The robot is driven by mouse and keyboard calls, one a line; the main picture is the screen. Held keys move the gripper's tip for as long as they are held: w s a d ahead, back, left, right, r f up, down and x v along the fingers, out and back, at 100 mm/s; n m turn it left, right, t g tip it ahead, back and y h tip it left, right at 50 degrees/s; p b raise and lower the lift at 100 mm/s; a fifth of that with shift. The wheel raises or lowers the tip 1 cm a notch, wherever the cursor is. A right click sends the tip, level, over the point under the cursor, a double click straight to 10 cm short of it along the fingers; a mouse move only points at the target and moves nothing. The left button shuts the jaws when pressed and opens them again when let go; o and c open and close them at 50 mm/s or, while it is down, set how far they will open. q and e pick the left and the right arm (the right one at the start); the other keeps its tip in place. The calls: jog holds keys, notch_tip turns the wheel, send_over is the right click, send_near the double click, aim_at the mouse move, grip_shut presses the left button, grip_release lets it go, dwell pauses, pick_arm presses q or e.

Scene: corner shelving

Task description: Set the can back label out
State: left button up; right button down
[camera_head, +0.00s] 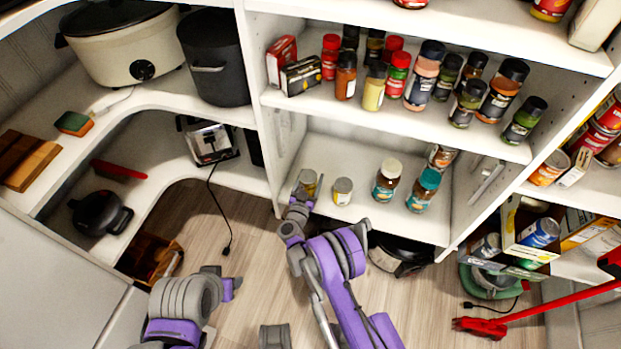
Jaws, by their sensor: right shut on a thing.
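A small can (308,179) with a pale metallic top and a yellowish side is at the left of the lower middle shelf (330,150). My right gripper (303,190) reaches in from the front and is shut on this can. The fingers hide part of it, and I cannot tell which way its label faces. A second small can (343,191) stands upright just to its right, apart from it. My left gripper (232,287) is low in front of the shelves, away from the cans. Its fingers are too unclear to tell if they are open.
Jars with a white lid (387,181) and a teal lid (423,190) stand right of the cans, with another jar (441,156) behind. Spice bottles (424,75) fill the shelf above. A toaster (209,142) sits left of the divider. The shelf behind the cans is bare.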

jog(key=shift+f+b, duration=0.3)
grip_release()
jog(key=v, duration=1.1)
